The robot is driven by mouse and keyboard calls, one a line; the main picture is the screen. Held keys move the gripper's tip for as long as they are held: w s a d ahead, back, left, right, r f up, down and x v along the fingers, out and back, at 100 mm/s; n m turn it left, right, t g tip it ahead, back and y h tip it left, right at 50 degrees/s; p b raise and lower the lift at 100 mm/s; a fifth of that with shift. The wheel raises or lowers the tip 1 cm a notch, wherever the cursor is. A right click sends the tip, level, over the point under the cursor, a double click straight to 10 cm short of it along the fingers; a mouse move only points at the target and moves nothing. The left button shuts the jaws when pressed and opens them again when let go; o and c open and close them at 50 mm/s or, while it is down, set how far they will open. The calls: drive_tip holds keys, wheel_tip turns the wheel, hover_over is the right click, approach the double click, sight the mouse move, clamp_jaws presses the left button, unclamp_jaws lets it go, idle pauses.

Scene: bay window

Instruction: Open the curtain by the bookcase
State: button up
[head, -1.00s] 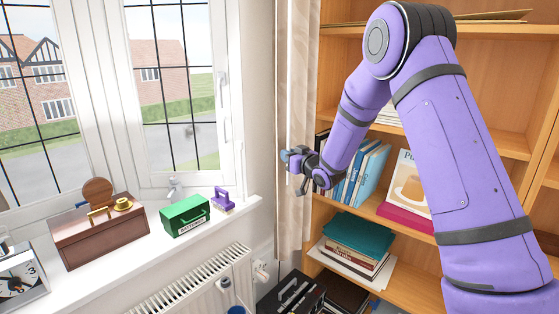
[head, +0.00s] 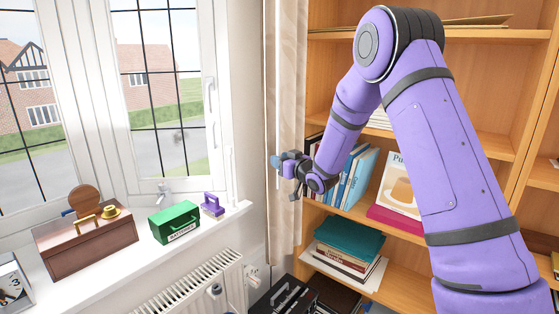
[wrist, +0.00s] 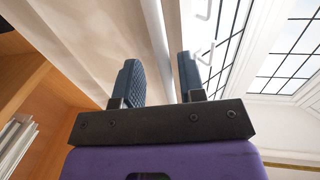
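The cream curtain (head: 289,75) hangs gathered in a narrow strip between the window wall and the bookcase (head: 495,95). A thin white rod (head: 277,90) hangs upright in front of it. My gripper (head: 278,162) is at the rod's height range, in front of the curtain. In the wrist view my gripper (wrist: 160,82) has its two dark fingers apart. The white rod (wrist: 156,40) shows in the gap between them, with space on both sides; I cannot tell how deep it sits. The curtain also shows behind the left finger (wrist: 85,40).
The window sill (head: 110,275) holds a brown box (head: 85,245), a green batteries box (head: 175,222) and a purple object (head: 212,205). A radiator (head: 190,285) is below. Books (head: 350,180) fill bookcase shelves close to my forearm.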

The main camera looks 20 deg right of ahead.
drive_tip(key=v, duration=0.9)
drive_tip(key=shift+s+d, duration=0.15)
drive_tip(key=shift+s, duration=0.2)
drive_tip(key=s+d+r+m+g+h, duration=0.35)
drive_tip(key=s+r+h, duration=0.35)
drive_tip(key=s+r, duration=0.6)
drive_tip(key=s+a+g, duration=0.2)
drive_tip(key=s+g, duration=0.2)
drive_tip(key=s, duration=1)
drive_tip(key=s+a+m+g, duration=0.1)
drive_tip(key=s+g, duration=0.3)
drive_tip(key=s, duration=1)
drive_tip(key=shift+s+a+r, duration=0.25)
drive_tip(key=shift+a+r, duration=0.1)
drive_tip(key=shift+a, duration=0.05)
